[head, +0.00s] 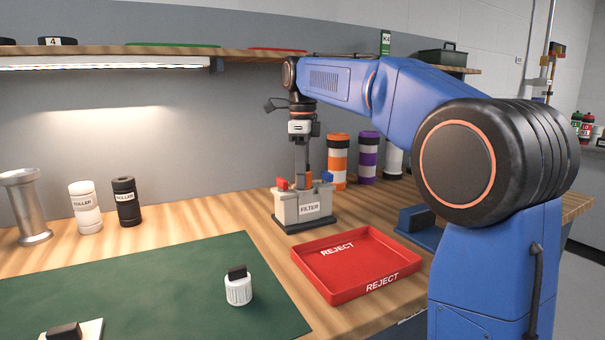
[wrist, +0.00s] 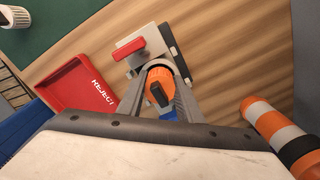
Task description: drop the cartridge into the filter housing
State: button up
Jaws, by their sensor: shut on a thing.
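My gripper (head: 303,172) points straight down over the housing. In the wrist view its fingers (wrist: 158,88) are shut on an orange cartridge (wrist: 168,74) with a black grip on top. The cartridge (head: 306,160) lines up with the housing's top in the head view. The fingers hide its lower part, so I cannot tell how deep it sits.
An empty red REJECT tray (head: 345,270) is in front of the housing. A white ribbed part (head: 238,290) stands on the green mat (head: 140,290). Orange-white (head: 337,160) and purple-white (head: 367,160) cylinders stand behind right. White (head: 85,208) and black (head: 126,203) rollers stand left.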

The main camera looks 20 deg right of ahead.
jog(key=shift+f, duration=0.35)
jog(key=o, duration=1)
jog(key=shift+f, duration=0.15)
jog(key=shift+o, duration=0.2)
notch_tip(320, 180, up, 13)
jog(key=shift+r, duration=0.3)
jog(key=shift+s, duration=0.1)
